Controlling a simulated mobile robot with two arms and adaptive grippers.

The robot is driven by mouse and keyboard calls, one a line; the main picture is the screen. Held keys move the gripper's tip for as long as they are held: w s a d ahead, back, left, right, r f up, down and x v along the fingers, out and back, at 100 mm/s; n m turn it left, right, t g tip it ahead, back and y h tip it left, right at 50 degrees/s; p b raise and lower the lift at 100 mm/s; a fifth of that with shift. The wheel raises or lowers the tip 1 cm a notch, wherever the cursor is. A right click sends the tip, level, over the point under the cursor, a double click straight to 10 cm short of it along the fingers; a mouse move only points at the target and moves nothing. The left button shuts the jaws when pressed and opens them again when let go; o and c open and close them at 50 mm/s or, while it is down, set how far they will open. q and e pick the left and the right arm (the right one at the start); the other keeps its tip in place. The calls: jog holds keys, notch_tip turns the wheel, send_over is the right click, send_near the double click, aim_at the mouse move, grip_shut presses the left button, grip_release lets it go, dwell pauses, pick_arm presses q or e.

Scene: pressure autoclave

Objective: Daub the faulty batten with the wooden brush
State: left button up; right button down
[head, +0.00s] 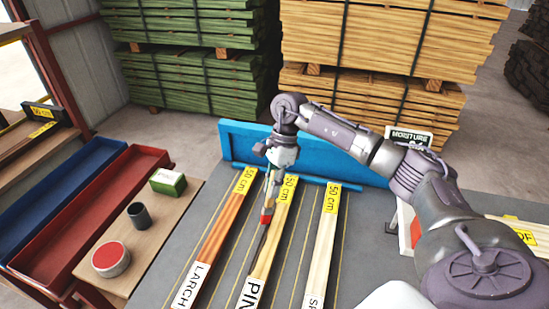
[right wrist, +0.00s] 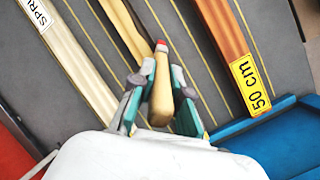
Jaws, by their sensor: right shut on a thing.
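Three battens with yellow 50 cm tags lie on the grey bench: the reddish larch batten (head: 217,236), the pale pine batten (head: 277,240) in the middle and the spruce batten (head: 322,245) on the right. A dark streak runs along the pine batten below the brush. My right gripper (head: 269,192) is above the pine batten, shut on the wooden brush (right wrist: 160,88). In the right wrist view the brush's handle lies between the teal fingers, with a red and white band at its far end. I cannot tell whether the bristles touch the wood. My left gripper is out of view.
On the wooden side table stand a red-topped tin (head: 110,258), a dark cup (head: 138,215) and a green and white box (head: 168,182). Red (head: 128,178) and blue (head: 62,205) troughs lie at the left. A blue rail (head: 300,160) closes the bench's back; a moisture sign (head: 408,134) stands right.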

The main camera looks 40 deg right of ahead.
aim_at(272, 175)
notch_tip(272, 175, up, 2)
jog(key=r, duration=0.1)
jog(key=r+p, duration=0.1)
jog(key=shift+s+a+r+p, duration=0.3)
jog(key=shift+r+p, duration=0.1)
jog(key=shift+p+v, duration=0.65)
jog(key=shift+v, duration=0.4)
jog(key=shift+a+r, duration=0.2)
jog(key=shift+r, duration=0.3)
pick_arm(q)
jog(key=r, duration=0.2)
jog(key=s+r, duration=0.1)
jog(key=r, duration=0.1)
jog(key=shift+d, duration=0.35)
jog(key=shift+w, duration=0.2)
